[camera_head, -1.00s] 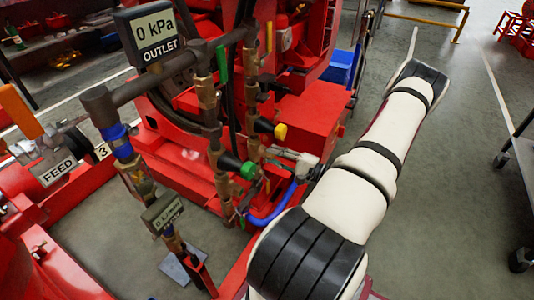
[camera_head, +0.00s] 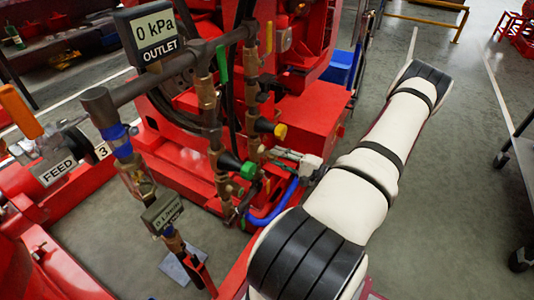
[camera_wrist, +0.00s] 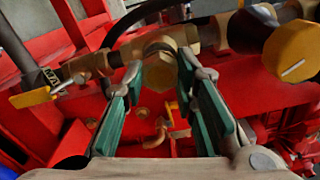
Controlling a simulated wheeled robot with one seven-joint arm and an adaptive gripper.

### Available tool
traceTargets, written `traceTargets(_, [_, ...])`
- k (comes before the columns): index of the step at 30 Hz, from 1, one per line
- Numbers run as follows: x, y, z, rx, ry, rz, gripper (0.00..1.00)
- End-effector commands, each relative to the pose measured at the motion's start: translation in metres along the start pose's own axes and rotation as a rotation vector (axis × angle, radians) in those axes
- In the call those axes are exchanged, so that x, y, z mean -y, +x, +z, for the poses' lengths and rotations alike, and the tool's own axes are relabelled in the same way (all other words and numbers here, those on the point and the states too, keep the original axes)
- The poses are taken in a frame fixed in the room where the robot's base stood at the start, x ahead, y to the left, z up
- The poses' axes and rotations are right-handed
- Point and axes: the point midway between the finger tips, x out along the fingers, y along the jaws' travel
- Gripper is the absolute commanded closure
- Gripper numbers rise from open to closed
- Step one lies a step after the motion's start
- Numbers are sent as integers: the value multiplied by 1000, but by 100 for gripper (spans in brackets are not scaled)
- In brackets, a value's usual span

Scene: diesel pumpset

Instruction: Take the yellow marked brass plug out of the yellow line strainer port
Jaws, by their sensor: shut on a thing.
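The brass plug (camera_wrist: 161,73) is a hexagonal brass piece in the upper middle of the wrist view, facing my camera. It is at the underside of the brass strainer body (camera_wrist: 180,36); how far it sits in the port cannot be told. No yellow mark shows clearly on it. My gripper (camera_wrist: 159,76) has its green-padded fingers on both sides of the plug, shut on it at the fingertips. In the head view my gripper (camera_head: 297,160) is small, beside the brass pipework at the middle, and the plug cannot be made out.
A yellow knob (camera_wrist: 292,52) is close on the right in the wrist view, and a yellow lever (camera_wrist: 32,97) is at left. In the head view a green knob (camera_head: 248,170) and a blue hose (camera_head: 272,218) are near my gripper. Open floor (camera_head: 450,180) lies right.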

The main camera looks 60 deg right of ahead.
Motion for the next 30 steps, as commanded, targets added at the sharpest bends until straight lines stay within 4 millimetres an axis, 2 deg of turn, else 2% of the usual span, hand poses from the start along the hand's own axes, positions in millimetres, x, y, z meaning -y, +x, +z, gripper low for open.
traceTargets(8, [0,-4,0,-1,-1,-1,100])
traceTargets(30, [0,-37,0,0,-1,-1,100])
